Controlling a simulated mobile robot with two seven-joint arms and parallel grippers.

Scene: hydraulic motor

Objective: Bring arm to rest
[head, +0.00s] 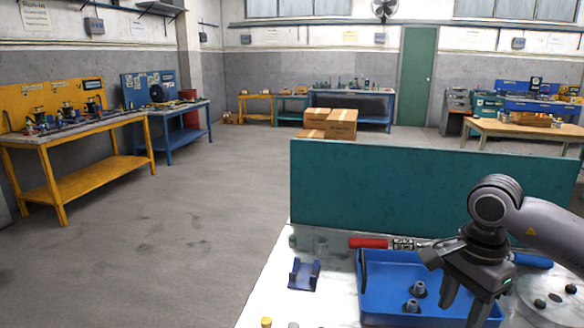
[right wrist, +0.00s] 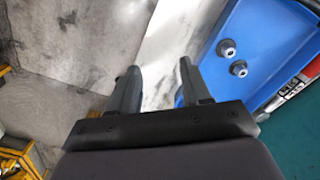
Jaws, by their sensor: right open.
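My right arm (head: 555,235) comes in from the right in the head view. Its gripper (head: 464,308) hangs above the right part of the blue tray (head: 375,312), fingers pointing down. In the right wrist view the two fingers (right wrist: 158,72) are spread apart with nothing between them. The gripper is open and empty. My left gripper is not in view.
The blue tray holds metal fittings (head: 419,290). A red-handled tool (head: 368,243) lies behind it, and a dark blue cradle (head: 304,274) stands to its left on the white table (head: 270,300). A teal panel (head: 400,190) rises along the back edge.

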